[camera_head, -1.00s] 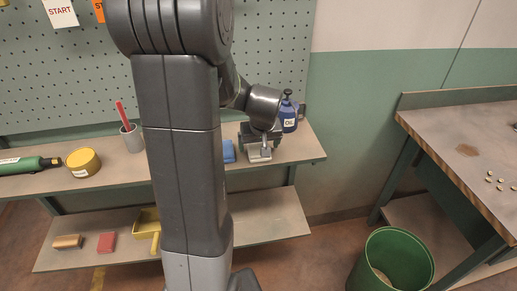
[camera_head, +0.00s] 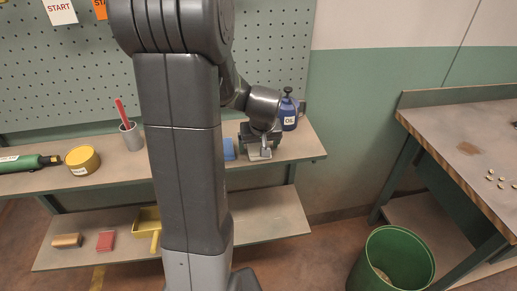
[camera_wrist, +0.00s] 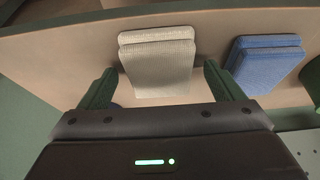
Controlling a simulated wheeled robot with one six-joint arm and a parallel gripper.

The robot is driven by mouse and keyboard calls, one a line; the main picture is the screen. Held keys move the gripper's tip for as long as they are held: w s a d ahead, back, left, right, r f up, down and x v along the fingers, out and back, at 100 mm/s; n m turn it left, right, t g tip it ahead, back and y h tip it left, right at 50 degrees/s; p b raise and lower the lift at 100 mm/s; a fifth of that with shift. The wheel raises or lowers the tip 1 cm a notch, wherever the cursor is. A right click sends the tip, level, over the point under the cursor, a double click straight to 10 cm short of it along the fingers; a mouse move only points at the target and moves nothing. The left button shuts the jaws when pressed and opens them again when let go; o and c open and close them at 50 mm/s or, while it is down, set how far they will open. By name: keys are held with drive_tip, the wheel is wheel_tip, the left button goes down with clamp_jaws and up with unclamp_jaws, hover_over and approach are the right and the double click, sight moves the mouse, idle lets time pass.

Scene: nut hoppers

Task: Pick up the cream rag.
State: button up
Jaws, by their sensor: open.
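The cream rag (camera_wrist: 157,62) is a folded, ribbed cloth at the edge of the shelf top in the wrist view. My gripper (camera_wrist: 159,72) is open, with one dark green finger on each side of the rag and a gap to each. I cannot tell how far the fingertips are above or in front of it. In the head view the rag (camera_head: 259,155) shows as a pale patch below my gripper (camera_head: 264,149), partly hidden by it.
A folded blue rag (camera_wrist: 264,65) lies just right of the cream one in the wrist view. In the head view a blue oil can (camera_head: 289,113) stands behind my gripper, and a grey cup (camera_head: 132,139) stands left of my arm. A green bin (camera_head: 398,262) is on the floor.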

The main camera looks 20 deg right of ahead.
drive_tip(key=shift+c, duration=0.5)
drive_tip(key=c, duration=1)
drive_tip(key=shift+o, duration=0.2)
